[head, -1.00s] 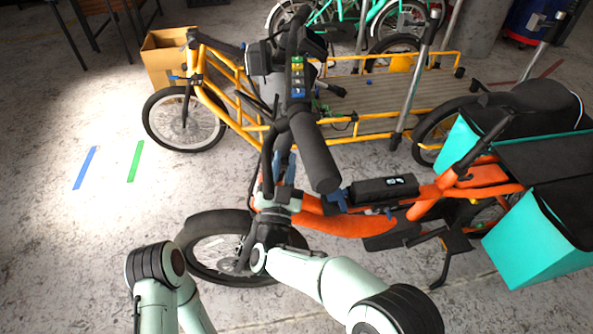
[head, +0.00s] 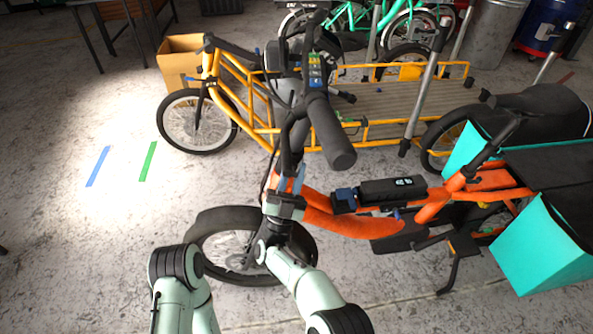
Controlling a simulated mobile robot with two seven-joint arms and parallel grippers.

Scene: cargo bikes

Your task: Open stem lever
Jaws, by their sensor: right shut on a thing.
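The orange cargo bike (head: 350,222) stands in front of me with its black handlebar and stem (head: 293,135) rising at the middle of the head view. My right gripper (head: 290,180) is at the lower part of the stem, just above the orange frame, and is shut on the stem lever. The lever is too small and too covered by the fingers and stem to make out its position. My left arm (head: 178,275) shows at the bottom left, and its gripper is not in view.
A yellow cargo bike (head: 235,95) with a long deck stands behind. A cardboard box (head: 180,62) is at the back left. Teal panniers (head: 545,248) hang at the right on the orange bike. The floor at the left, with blue and green tape strips, is clear.

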